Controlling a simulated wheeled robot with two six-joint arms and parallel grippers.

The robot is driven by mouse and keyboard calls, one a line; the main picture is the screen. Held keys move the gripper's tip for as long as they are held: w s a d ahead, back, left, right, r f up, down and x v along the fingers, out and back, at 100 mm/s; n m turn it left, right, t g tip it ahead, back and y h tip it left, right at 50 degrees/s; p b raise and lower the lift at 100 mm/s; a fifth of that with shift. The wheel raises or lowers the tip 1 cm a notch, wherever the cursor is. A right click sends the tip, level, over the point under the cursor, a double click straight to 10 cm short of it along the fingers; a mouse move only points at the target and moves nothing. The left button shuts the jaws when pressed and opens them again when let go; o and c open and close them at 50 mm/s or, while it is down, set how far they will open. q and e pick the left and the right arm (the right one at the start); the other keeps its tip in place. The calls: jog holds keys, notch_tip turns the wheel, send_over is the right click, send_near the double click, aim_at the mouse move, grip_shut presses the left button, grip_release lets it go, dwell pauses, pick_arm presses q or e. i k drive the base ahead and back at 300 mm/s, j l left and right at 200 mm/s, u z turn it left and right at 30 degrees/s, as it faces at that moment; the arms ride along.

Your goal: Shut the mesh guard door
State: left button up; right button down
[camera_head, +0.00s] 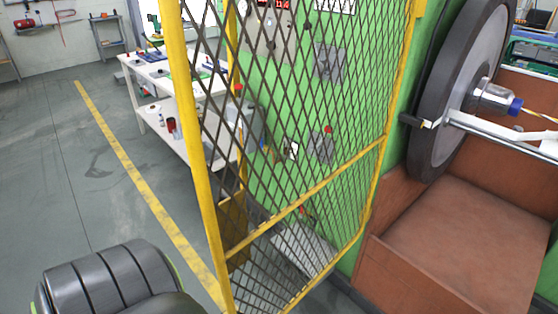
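The mesh guard door (310,140) has a yellow frame and dark diamond mesh. It stands open in the middle of the head view, swung out from the green machine, with its near upright post (191,150) toward me. Its far side meets the machine beside the large dark wheel (455,90). A yellow cross rail runs across its lower part. A door handle cannot be made out. Neither gripper shows. A black ribbed part of my own body (115,285) fills the lower left corner.
The machine's opening, with a reddish-brown bay (450,240) and a silver shaft (495,98), is exposed at right. A white workbench (160,85) stands behind the door at left. The grey floor (60,170) with its yellow line is clear at left.

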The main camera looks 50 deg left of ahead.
aim_at(226, 221)
jog(key=k+j+z, duration=0.1)
jog(key=j, duration=0.35)
jog(key=k+j+z, duration=0.1)
jog(key=j, duration=0.3)
jog(key=k+j+z, duration=0.15)
jog(key=k+j, duration=0.15)
jog(key=k+j+z, duration=0.1)
jog(key=j, duration=0.4)
jog(key=j+z, duration=0.1)
jog(key=j, duration=0.95)
jog(key=i, duration=0.05)
